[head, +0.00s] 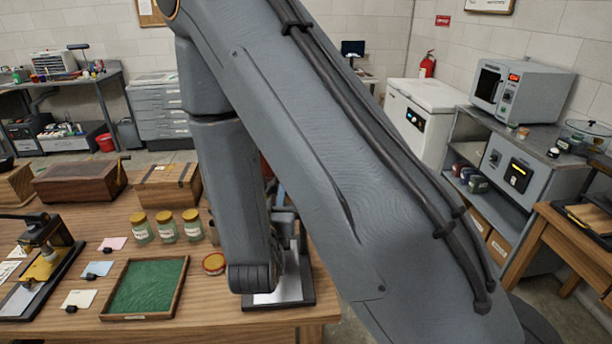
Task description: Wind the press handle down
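A device with a black base and a pale plate (283,293) stands near the table's front edge, right of the middle. It may be the press, but my arm covers most of it. A blue part and a red part show just above it, in the gap between my arm links. I cannot make out a press handle or its position. My gripper is hidden behind my own arm, so I cannot see whether it touches anything.
A wooden table (225,318) carries a green-lined tray (147,287), several jars (166,226), a round red-rimmed tin (214,263), wooden boxes (80,180) and a black-and-brass device (42,262) at the left. A shelf unit (508,165) stands at the right.

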